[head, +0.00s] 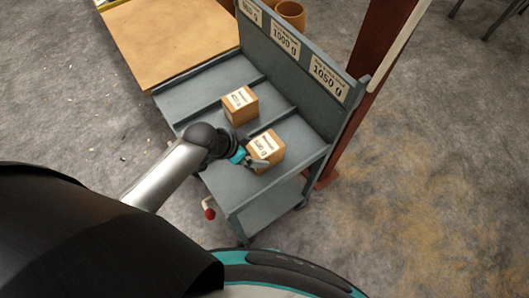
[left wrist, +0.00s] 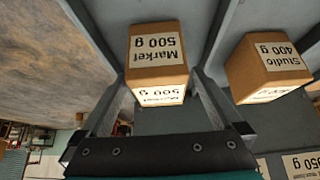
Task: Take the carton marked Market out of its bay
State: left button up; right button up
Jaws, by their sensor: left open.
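The Market carton (head: 266,148), a brown box with white labels, stands in the right-hand bay of the grey shelf cart in the head view. In the left wrist view its labels read Market 500 g, upside down (left wrist: 157,48). My left gripper (head: 249,160) is at the near side of this carton. The left wrist view shows its two fingers (left wrist: 160,88) open, one on each side of the carton; I cannot tell whether they touch it. My right gripper is not in view.
A second carton (head: 240,104), marked Studio 400 g in the left wrist view (left wrist: 270,66), stands in the middle bay. Low dividers (head: 272,118) separate the bays. A signed back panel (head: 300,68) rises behind. The left bay (head: 190,96) is empty.

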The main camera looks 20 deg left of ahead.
pick_arm(q)
jog(key=shift+x, duration=0.9)
jog(key=b+x, duration=0.2)
jog(key=x, duration=0.3)
jog(key=shift+s, duration=0.15)
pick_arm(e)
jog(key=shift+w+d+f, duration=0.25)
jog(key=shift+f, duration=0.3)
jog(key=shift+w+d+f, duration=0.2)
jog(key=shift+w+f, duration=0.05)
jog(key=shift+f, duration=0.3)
pick_arm(q)
grip_shut()
jog(key=shift+r, duration=0.1)
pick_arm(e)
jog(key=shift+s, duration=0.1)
